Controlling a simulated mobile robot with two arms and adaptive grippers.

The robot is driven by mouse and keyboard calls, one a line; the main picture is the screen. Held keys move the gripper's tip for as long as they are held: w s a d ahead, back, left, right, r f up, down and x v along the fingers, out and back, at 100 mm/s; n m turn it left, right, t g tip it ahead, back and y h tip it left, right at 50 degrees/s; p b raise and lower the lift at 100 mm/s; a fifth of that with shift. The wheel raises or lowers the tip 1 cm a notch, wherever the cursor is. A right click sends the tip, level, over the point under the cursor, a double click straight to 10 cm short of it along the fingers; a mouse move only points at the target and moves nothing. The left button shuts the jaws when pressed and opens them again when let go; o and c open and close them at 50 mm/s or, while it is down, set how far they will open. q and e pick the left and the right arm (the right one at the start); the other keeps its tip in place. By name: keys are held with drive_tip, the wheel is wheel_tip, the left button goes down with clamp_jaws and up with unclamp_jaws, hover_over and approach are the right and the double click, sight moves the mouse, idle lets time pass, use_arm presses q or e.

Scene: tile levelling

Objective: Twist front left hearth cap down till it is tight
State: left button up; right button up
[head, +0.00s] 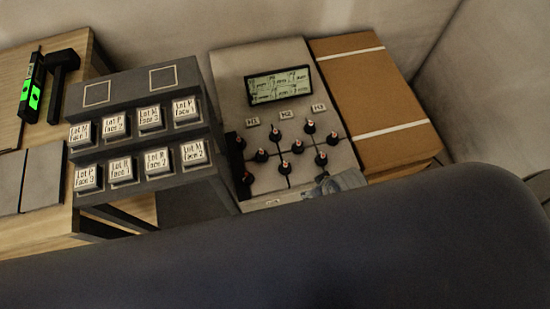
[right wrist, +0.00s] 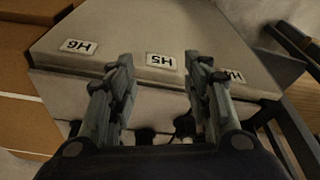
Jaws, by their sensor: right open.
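The grey hearth panel (head: 262,88) carries several dark caps with reddish-white tips along dark joints. My right gripper (head: 342,183) shows partly at the panel's front right edge, behind my dark arm. In the right wrist view its two fingers (right wrist: 163,75) are apart with nothing between them. They point over the panel face with upside-down labels H6, H5 and H4 (right wrist: 232,75). Dark caps show only partly beneath the fingers. My left gripper is out of view.
A display (head: 279,86) with small text and labels H1 to H3 sit behind the caps. A rack of labelled blocks (head: 130,87) stands left, brown boxes (head: 362,85) right. A green-lit level (head: 31,95) and a black tool (head: 62,80) lie far left.

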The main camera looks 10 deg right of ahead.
drive_tip(key=w+a+r+n, duration=0.1)
drive_tip(key=w+a+n, duration=0.1)
drive_tip(key=n, duration=0.1)
drive_tip(key=w+a+r+n+y, duration=0.1)
drive_tip(key=w+a+r+n, duration=0.1)
drive_tip(key=a, duration=0.1)
drive_tip(key=w+a+r+n, duration=0.2)
drive_tip(key=a+n, duration=0.1)
drive_tip(key=shift+w+a+n+y, duration=0.1)
drive_tip(key=shift+w+n+y, duration=0.2)
drive_tip(key=shift+y, duration=0.1)
drive_tip(key=w+a+r+n, duration=0.2)
drive_tip(key=a+n, duration=0.1)
drive_tip(key=n, duration=0.3)
drive_tip(key=n+g+h, duration=0.3)
drive_tip(key=n, duration=1.8)
approach(286, 165)
drive_tip(key=shift+w+d, duration=0.15)
wheel_tip(286, 165, down, 10)
drive_tip(key=shift+f+b, duration=0.2)
drive_tip(key=shift+b, duration=0.3)
drive_tip(key=c, duration=1.1)
